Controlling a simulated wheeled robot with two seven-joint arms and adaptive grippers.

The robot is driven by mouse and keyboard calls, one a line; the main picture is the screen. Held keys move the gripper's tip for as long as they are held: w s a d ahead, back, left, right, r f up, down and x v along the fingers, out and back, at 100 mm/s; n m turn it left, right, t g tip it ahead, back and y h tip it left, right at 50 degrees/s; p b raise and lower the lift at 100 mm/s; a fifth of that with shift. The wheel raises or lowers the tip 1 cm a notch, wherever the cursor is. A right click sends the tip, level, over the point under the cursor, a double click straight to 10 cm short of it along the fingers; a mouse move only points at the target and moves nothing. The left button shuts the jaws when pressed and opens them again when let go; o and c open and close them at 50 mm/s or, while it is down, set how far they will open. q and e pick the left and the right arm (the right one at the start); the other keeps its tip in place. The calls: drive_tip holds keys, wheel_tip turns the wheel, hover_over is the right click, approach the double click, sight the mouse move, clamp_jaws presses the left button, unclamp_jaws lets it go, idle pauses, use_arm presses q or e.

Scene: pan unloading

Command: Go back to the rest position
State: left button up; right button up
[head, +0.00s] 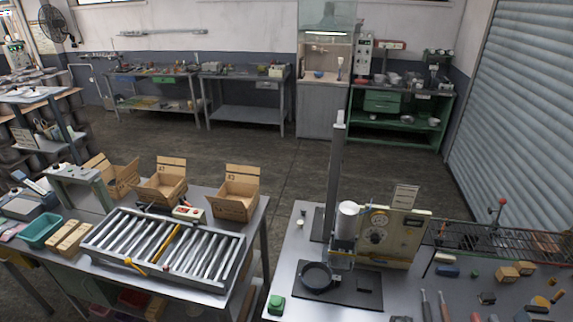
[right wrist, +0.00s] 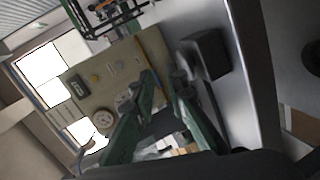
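A black pan (head: 317,278) sits at the foot of a tall grey column machine (head: 335,185) on the right table in the head view. Neither of my arms shows in the head view. In the right wrist view my right gripper (right wrist: 163,78) has two green fingers with a clear gap between the tips, and nothing is visibly held. A beige control panel (right wrist: 112,80) with a dial stands beyond the fingers. A dark shape lies low between the fingers, and I cannot tell what it is. My left gripper is out of view.
The panel also shows in the head view (head: 408,225). A roller conveyor (head: 165,250) and cardboard boxes (head: 236,192) stand on the left table. A floor gap separates the tables.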

drive_tip(key=s+a+f+m+g+y, duration=0.25)
drive_tip(key=s+m+g, duration=0.3)
drive_tip(key=s, duration=0.65)
drive_tip(key=s+a+f+m+g+y, duration=0.1)
drive_tip(key=s+a+f+m+g, duration=0.3)
drive_tip(key=s+m, duration=0.55)
drive_tip(key=s+f+n+g+b, duration=0.25)
drive_tip(key=f+b, duration=0.25)
drive_tip(key=f, duration=2.7)
use_arm(q)
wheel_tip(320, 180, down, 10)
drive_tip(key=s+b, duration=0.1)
drive_tip(key=b, duration=0.3)
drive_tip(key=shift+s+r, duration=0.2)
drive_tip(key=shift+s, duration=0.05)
use_arm(e)
drive_tip(key=s+f+n+g, duration=0.1)
drive_tip(key=s+f, duration=2)
drive_tip(key=f, duration=0.3)
drive_tip(key=shift+s+a+f+y, duration=0.15)
drive_tip(key=shift+a+f+y, duration=0.1)
drive_tip(key=shift+a+y, duration=0.2)
